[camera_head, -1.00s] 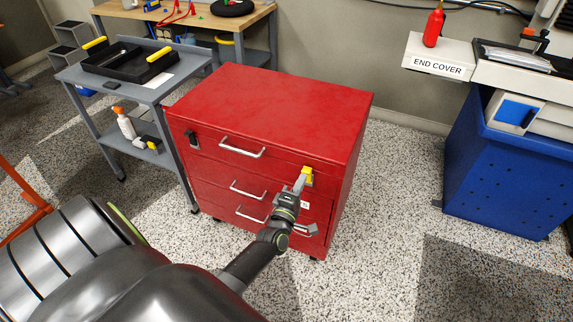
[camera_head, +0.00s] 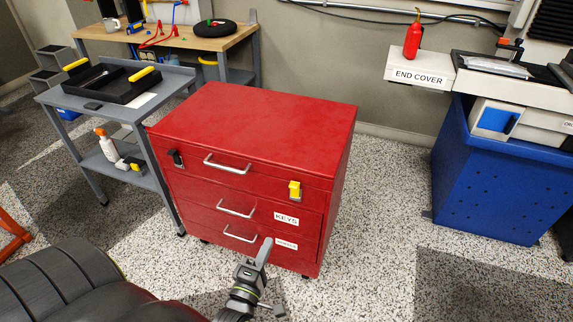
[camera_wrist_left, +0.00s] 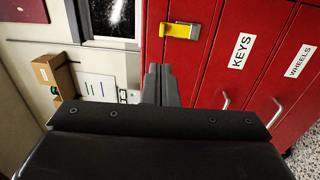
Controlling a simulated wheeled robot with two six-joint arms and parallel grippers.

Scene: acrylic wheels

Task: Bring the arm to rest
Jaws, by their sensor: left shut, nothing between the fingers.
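My left gripper (camera_head: 265,252) is low in front of the red drawer cabinet (camera_head: 262,115) in the head view. Its fingers are shut with nothing between them. In the left wrist view the shut fingers (camera_wrist_left: 158,84) point toward the cabinet front, apart from the yellow latch (camera_wrist_left: 180,30). That latch (camera_head: 295,190) sits at the right of the top drawer, and a black latch (camera_head: 176,159) sits at its left. The drawers look shut. My right gripper is not in view.
A grey cart (camera_head: 125,110) with a black tray stands left of the cabinet. A wooden workbench (camera_head: 185,40) is behind it. A blue cabinet (camera_head: 485,180) stands at the right, by a shelf labelled END COVER (camera_head: 418,75). Speckled floor is free between the cabinets.

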